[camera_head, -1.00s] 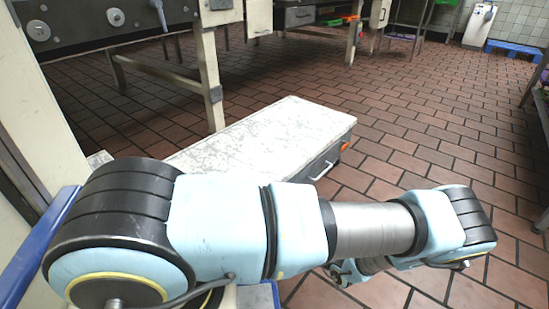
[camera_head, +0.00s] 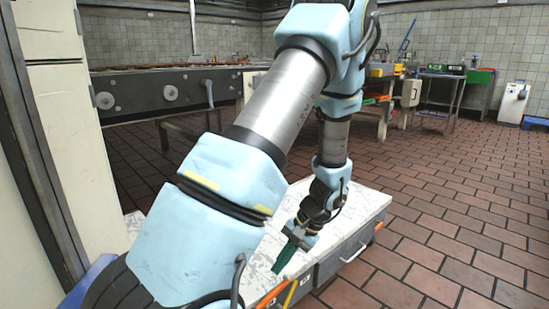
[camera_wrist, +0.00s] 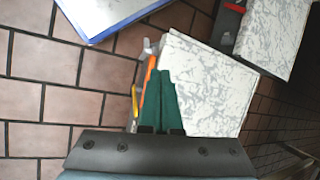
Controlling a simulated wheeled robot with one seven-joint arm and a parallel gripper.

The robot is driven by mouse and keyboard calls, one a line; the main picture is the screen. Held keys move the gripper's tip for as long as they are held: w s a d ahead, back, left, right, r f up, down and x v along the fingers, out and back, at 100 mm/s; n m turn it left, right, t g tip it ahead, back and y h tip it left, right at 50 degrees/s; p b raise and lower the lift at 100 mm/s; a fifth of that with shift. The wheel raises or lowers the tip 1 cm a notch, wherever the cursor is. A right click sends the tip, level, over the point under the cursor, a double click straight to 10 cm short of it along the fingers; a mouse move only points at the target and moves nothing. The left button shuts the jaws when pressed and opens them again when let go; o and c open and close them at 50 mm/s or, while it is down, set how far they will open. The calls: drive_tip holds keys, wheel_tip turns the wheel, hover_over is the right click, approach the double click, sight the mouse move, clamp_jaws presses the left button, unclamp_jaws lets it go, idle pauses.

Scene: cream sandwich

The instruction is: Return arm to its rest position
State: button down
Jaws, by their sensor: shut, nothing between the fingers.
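My arm is raised and bent in the head view, its lower section hanging down at the centre. My gripper (camera_head: 279,268) has green fingers and points downward above the worn white top of my base. In the wrist view the green fingers of my gripper (camera_wrist: 161,76) lie together, shut, with nothing held between them. Behind them the white speckled surface fills the middle of the view.
A conveyor machine (camera_head: 150,92) runs along the left and back. The tiled floor (camera_head: 440,230) to the right is clear.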

drive_tip(key=s+a+r+n+t+h+p, duration=0.1)
drive_tip(key=s+a+r+n+h, duration=0.2)
drive_tip(key=r, duration=0.5)
drive_tip(key=a+r+n+t+h, duration=0.25)
drive_tip(key=a+r, duration=0.25)
drive_tip(key=r, duration=0.4)
drive_tip(key=w+p+v, duration=0.3)
drive_tip(key=p+v, duration=1.2)
drive_tip(key=w+r+p+v, duration=0.1)
drive_tip(key=w+p+v, duration=0.2)
drive_tip(key=p+v, duration=1.2)
drive_tip(key=shift+w+a+r+g+p, duration=0.2)
drive_tip(key=shift+a+g+p, duration=0.25)
drive_tip(key=shift+p, duration=0.35)
drive_tip(key=shift+h, duration=0.25)
